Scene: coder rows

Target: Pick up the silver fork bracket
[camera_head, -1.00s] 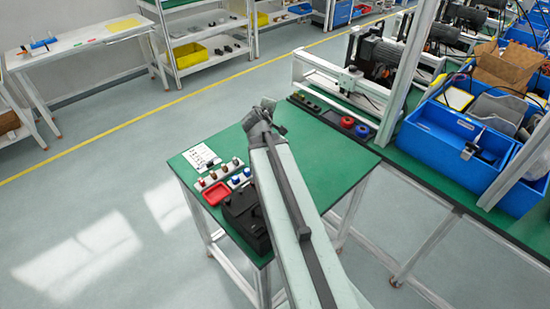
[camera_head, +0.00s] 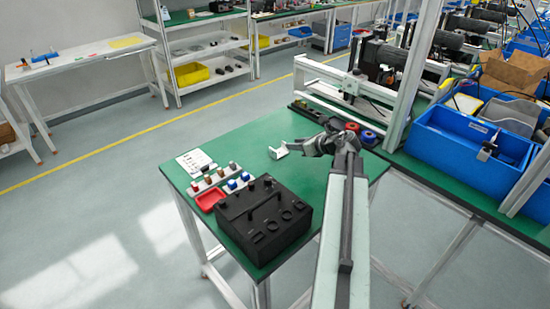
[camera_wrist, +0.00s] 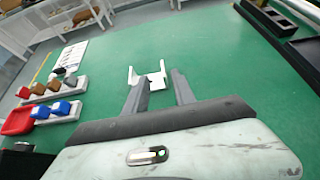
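The silver fork bracket (camera_head: 279,151) lies on the green table top (camera_head: 255,130), toward its back middle. In the wrist view the bracket (camera_wrist: 150,76) is a pale U-shaped piece just beyond my fingertips. My gripper (camera_head: 305,146) is above the table at the right of the bracket in the head view. In the wrist view my gripper (camera_wrist: 158,74) has its two fingers apart, with nothing held between them. The bracket's near part sits close to the fingertips; I cannot tell whether they touch.
A black case (camera_head: 263,218) stands at the table's front. Beside it are a red tray (camera_head: 209,198), holders with several small knobs (camera_head: 238,184) and a white sheet (camera_head: 195,162). Red and dark rolls (camera_head: 368,136) lie beyond my gripper. Green surface around the bracket is clear.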

